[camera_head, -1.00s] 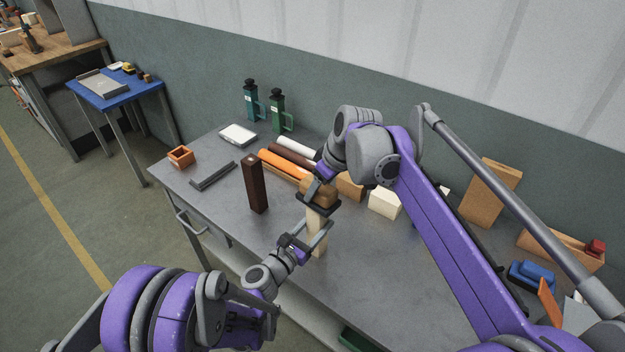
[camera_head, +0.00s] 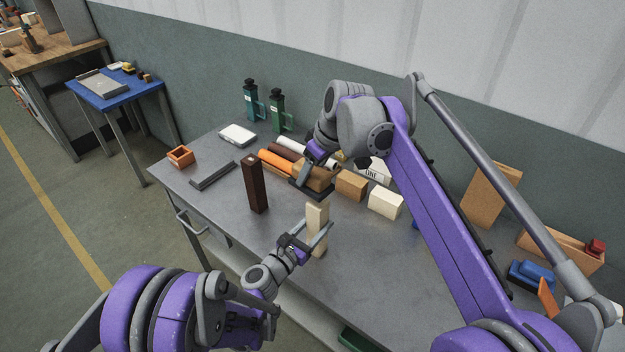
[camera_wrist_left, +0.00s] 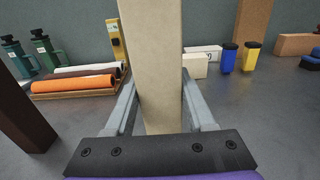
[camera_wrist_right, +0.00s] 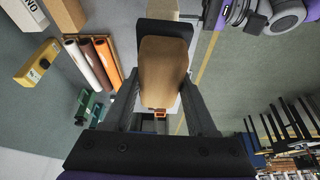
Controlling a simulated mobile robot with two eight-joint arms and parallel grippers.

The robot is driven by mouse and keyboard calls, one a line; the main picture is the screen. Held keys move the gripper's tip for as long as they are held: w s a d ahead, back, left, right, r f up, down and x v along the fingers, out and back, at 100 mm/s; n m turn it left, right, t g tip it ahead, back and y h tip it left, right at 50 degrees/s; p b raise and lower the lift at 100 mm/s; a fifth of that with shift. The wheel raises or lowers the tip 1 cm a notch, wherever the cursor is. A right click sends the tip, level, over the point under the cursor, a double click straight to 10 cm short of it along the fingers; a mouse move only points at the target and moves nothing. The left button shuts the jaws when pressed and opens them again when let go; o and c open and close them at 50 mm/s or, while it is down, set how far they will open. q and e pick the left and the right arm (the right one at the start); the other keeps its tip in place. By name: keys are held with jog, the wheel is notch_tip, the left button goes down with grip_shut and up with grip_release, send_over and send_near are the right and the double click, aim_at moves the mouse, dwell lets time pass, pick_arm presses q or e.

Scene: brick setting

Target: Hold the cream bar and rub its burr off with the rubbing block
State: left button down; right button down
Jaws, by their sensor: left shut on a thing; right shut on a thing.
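The cream bar (camera_head: 317,218) stands upright above the grey bench, with my left gripper (camera_head: 312,243) shut around its lower part. The bar also fills the middle of the left wrist view (camera_wrist_left: 155,60). My right gripper (camera_head: 308,177) is shut on the rubbing block (camera_head: 318,180), a wooden block with a dark underside. The block is just beyond the bar's top in the head view, and the two look apart. It also shows in the right wrist view (camera_wrist_right: 163,75). I cannot make out a burr on the bar.
A dark brown bar (camera_head: 255,185) stands upright to the left. Orange, brown and white rolls (camera_head: 280,163) lie behind the block. A wooden block (camera_head: 351,185) and a cream block (camera_head: 385,203) are to the right.

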jog(key=shift+r, duration=2.15)
pick_arm(q)
jog(key=shift+c, duration=0.8)
grip_release()
jog(key=v, duration=1.2)
jog(key=shift+s+a, duration=0.1)
pick_arm(e)
jog(key=shift+f, duration=0.1)
